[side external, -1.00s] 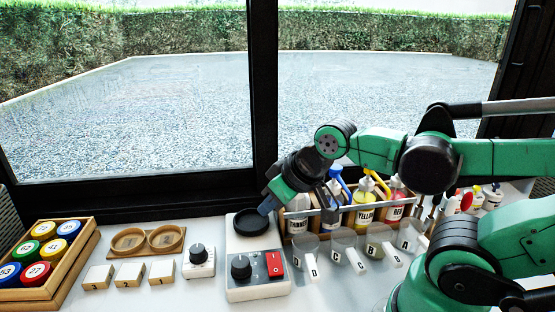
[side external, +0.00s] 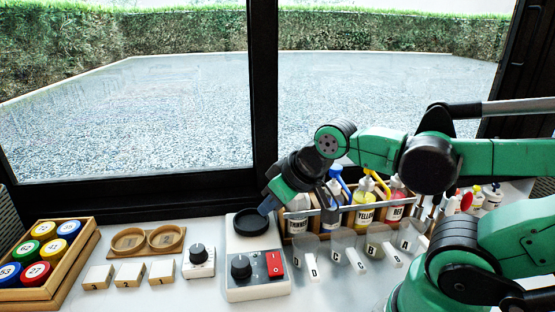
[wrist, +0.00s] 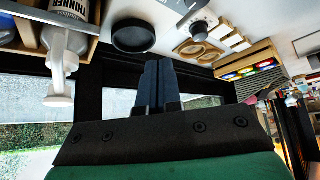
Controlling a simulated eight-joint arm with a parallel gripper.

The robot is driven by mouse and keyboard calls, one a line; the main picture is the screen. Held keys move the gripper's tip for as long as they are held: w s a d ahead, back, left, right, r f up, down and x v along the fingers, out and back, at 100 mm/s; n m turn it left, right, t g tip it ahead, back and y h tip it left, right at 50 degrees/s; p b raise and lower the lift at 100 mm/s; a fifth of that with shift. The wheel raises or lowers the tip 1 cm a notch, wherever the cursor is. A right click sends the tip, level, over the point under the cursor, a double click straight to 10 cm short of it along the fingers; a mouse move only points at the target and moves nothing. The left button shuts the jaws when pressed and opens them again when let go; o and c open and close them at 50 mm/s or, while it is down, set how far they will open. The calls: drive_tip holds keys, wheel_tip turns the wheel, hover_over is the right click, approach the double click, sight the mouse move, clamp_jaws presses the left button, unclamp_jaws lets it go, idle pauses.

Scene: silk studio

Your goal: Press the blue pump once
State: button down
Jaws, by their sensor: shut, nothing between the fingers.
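The blue pump (side external: 337,173) shows in the side external view as a blue head and spout on a bottle in the wooden rack (side external: 316,224). My wrist partly hides its bottle. My gripper (side external: 265,208) is shut and empty, pointing down and left over the back of the round black pad. It is apart from the blue pump, to its left. In the wrist view my shut fingers (wrist: 158,75) are in the middle, and the THINNER bottle's white pump (wrist: 60,80) is at the left.
The rack also holds a yellow pump (side external: 377,182) and a red bottle (side external: 395,192). Clear lettered cups (side external: 343,245) stand in front. A white device with a black pad (side external: 251,222), knob and red switch is left of them. Farther left are wooden blocks and a paint crate (side external: 90,240).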

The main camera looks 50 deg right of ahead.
drive_tip(key=d+r+m+g, duration=0.1)
drive_tip(key=d+m, duration=0.2)
drive_tip(key=m, duration=0.1)
drive_tip(key=d+r+m+g, duration=0.1)
drive_tip(key=d+m, duration=0.2)
drive_tip(key=m, duration=0.2)
drive_tip(key=d+r+m+g+h, duration=0.1)
drive_tip(key=d+m, duration=0.2)
drive_tip(key=m, duration=0.2)
drive_tip(key=shift+s+d+r+g, duration=0.15)
drive_tip(key=shift+r+g, duration=0.1)
drive_tip(key=shift+g, duration=0.15)
drive_tip(key=s+d+m+g, duration=0.1)
drive_tip(key=d+m, duration=0.1)
drive_tip(key=m, duration=0.2)
drive_tip(key=s+d+r+m+g, duration=0.1)
drive_tip(key=d+m, duration=0.1)
drive_tip(key=m, duration=0.2)
drive_tip(key=d+r+m+g, duration=0.1)
drive_tip(key=d+m, duration=0.1)
drive_tip(key=m, duration=0.1)
drive_tip(key=shift+s+d+r+m+y, duration=0.25)
drive_tip(key=shift+s+d+m+y, duration=0.15)
drive_tip(key=shift+s+d+r+m, duration=0.1)
drive_tip(key=shift+s+d+m, duration=0.15)
drive_tip(key=shift+m, duration=0.35)
drive_tip(key=shift+w, duration=0.1)
drive_tip(key=shift+f, duration=0.3)
drive_tip(key=shift+f, duration=2)
drive_tip(key=shift+r, duration=1)
